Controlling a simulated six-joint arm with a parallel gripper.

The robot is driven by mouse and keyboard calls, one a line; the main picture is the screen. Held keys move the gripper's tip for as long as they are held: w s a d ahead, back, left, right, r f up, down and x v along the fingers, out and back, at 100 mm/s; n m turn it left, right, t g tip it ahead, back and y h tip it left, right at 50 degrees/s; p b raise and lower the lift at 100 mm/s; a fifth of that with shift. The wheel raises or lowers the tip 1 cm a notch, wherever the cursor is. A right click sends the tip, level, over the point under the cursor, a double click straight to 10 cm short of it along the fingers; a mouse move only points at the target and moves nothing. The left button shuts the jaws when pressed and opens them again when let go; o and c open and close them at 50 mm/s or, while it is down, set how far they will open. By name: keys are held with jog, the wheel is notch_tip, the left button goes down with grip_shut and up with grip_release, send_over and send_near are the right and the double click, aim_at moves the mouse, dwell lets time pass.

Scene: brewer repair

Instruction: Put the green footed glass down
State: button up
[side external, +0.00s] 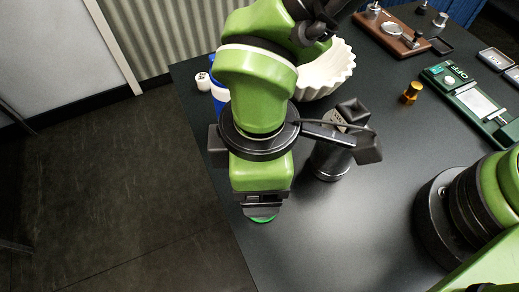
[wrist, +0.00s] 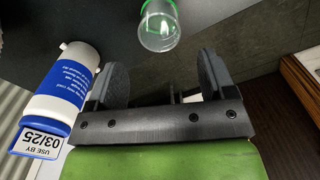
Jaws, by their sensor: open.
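The green footed glass (wrist: 160,28) is clear with a green band, and in the wrist view it stands on the dark table just beyond my fingertips. My gripper (wrist: 162,75) is open, with its two black fingers apart and nothing between them. The glass sits apart from both fingers. In the side view my gripper (side external: 262,206) points down near the left table edge. A sliver of green glass (side external: 262,219) shows just below it; the rest is hidden by my gripper.
In the side view are a white fluted filter (side external: 328,72), a dark canister (side external: 330,160) and a green scale (side external: 470,100). The table's front middle is clear.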

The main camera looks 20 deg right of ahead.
jog(key=shift+r, duration=2.2)
jog(key=w+d+r+m+t+y, duration=0.1)
jog(key=w+d+r+m, duration=0.1)
jog(key=d+r+m, duration=0.3)
jog(key=w+d+r+m+t+y, duration=0.1)
jog(key=w+d+r+m, duration=0.1)
jog(key=d+r, duration=0.55)
jog(key=s+d+r+m+t, duration=0.2)
jog(key=s+d+m, duration=0.2)
jog(key=d, duration=0.3)
jog(key=s+d+r+m+t, duration=0.2)
jog(key=s+d+m+t, duration=0.1)
jog(key=d+m, duration=0.3)
jog(key=shift+s+d+r+m, duration=0.2)
jog(key=shift+s+d+m, duration=0.25)
jog(key=shift+d, duration=0.2)
